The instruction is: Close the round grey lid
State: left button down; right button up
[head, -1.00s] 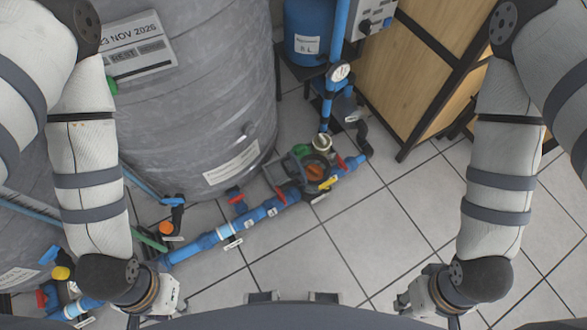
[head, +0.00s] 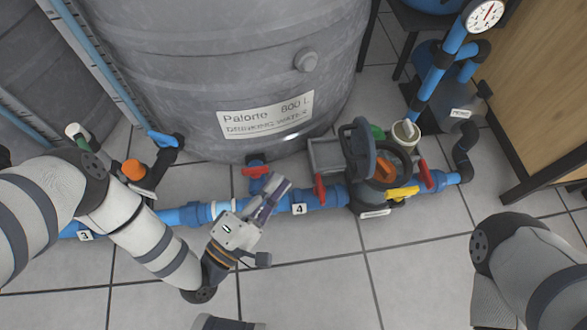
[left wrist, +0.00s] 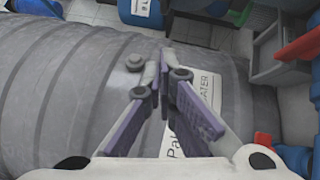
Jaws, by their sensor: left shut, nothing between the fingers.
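The round grey lid (head: 357,140) stands raised on the left side of the dark pump housing (head: 370,198) in the head view. It is seen nearly edge-on, and the round opening (head: 384,170) beside it shows orange inside. My left gripper (head: 282,186) is to the left of the lid, apart from it, above the blue pipe. Its purple fingers are shut and empty; they also show in the left wrist view (left wrist: 167,62). I cannot make out the lid in the left wrist view.
A large grey water tank (head: 225,60) stands behind the pipe. Red handles (head: 320,188), a yellow handle (head: 402,193) and a white-topped pipe (head: 406,130) surround the pump. A wooden cabinet (head: 540,90) is at the right.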

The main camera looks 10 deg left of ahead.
pick_arm(q)
jog(key=w+d+r+b, duration=0.2)
jog(key=w+d, duration=0.5)
jog(key=w, duration=0.1)
jog(key=shift+w+d+r, duration=0.2)
jog(key=shift+w+d, duration=0.1)
jog(key=shift+d, duration=0.1)
jog(key=shift+r, duration=0.1)
